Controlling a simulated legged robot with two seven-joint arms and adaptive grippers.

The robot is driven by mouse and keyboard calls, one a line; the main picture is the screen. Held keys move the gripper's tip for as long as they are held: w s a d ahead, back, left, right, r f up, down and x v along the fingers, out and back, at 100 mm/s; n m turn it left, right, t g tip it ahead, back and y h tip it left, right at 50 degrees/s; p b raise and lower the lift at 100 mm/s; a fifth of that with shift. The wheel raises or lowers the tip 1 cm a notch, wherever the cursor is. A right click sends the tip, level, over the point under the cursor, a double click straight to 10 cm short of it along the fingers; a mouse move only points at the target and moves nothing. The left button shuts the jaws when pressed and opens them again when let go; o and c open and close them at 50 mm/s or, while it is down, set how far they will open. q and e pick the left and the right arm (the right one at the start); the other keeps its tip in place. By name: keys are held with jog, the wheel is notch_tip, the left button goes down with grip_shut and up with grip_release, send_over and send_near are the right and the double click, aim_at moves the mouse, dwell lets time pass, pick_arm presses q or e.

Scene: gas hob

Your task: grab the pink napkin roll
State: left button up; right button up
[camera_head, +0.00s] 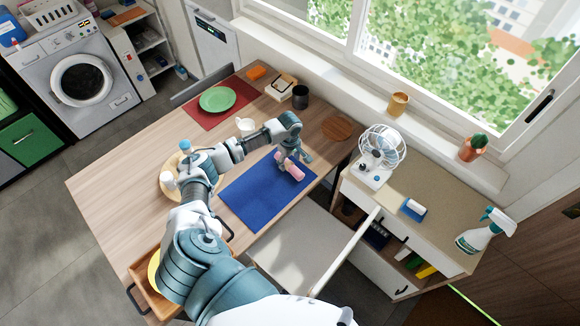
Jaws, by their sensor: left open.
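The pink napkin roll (295,172) lies on the blue mat (248,197), near the mat's upper right part on the wooden table. My left gripper (292,160) is right at the roll, with its fingers pointing down and spread open. The fingers and wrist hide part of the roll. I cannot tell whether the fingers touch it. My right gripper is out of view.
A green plate (217,99) lies on a red mat (208,118) at the far end of the table. A dark cup (300,97), a white cup (245,124) and a round wooden board (337,128) stand near. A cabinet with a fan (381,150) is to the right.

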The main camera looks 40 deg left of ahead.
pick_arm(q)
jog(key=shift+w+a+f, duration=0.1)
jog(key=shift+a+f, duration=0.1)
jog(key=shift+f, duration=0.45)
jog(key=shift+a+f, duration=0.15)
jog(key=shift+f, duration=0.45)
jog(key=shift+d+r, duration=0.1)
jog(key=shift+c, duration=0.4)
jog(key=shift+d+r, duration=0.1)
jog(key=shift+d, duration=0.2)
jog(key=c, duration=1.1)
jog(key=shift+c, duration=0.3)
jog(key=shift+a+r, duration=0.1)
jog(key=shift+a, duration=0.1)
